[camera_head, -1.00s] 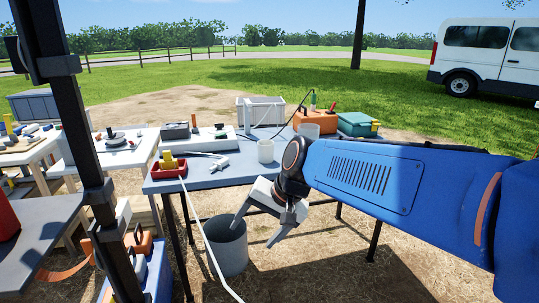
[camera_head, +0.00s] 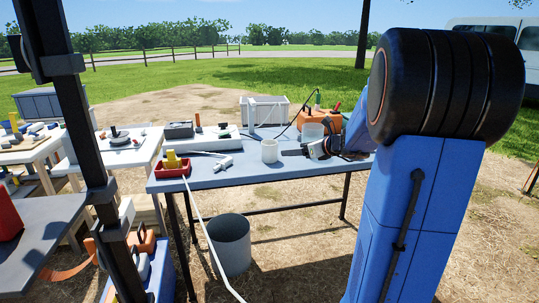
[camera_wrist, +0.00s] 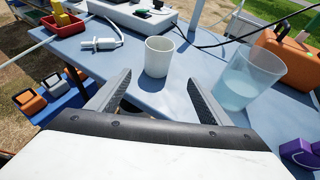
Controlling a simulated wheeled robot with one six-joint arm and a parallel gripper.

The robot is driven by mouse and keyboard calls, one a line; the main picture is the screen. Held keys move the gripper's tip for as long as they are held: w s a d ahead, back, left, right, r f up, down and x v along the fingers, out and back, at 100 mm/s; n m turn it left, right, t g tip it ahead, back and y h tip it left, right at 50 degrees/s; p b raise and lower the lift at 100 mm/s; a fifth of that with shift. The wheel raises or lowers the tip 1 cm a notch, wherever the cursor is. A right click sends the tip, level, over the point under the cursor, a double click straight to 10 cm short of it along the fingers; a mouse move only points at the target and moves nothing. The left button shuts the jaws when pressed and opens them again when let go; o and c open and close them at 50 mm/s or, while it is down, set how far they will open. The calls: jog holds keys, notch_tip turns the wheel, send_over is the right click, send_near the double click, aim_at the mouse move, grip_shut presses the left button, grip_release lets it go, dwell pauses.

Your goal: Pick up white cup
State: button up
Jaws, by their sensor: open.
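The white cup (camera_head: 269,151) stands upright on the blue-grey table (camera_head: 230,180), near its middle. In the wrist view the white cup (camera_wrist: 159,56) is straight ahead, just beyond and between my fingertips. My gripper (camera_wrist: 158,88) is open and empty, with its two dark fingers spread to either side of the line to the cup. In the head view my gripper (camera_head: 296,152) is to the right of the cup, low over the table, partly hidden by my arm.
A clear beaker with bluish liquid (camera_wrist: 246,80) stands right of my right finger. An orange case (camera_wrist: 285,55) is behind it. A white valve-like fitting (camera_wrist: 102,43) and a red tray (camera_head: 172,170) lie to the left.

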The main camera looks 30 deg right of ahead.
aim_at(275, 151)
jog(key=x, duration=1.2)
jog(key=shift+s+f, duration=0.1)
jog(key=shift+a+x, duration=0.15)
jog(key=shift+x, duration=1.15)
jog(key=shift+a+x, duration=0.15)
jog(key=shift+x, duration=1.15)
jog(key=shift+s, duration=0.1)
jog(key=c, duration=1.2)
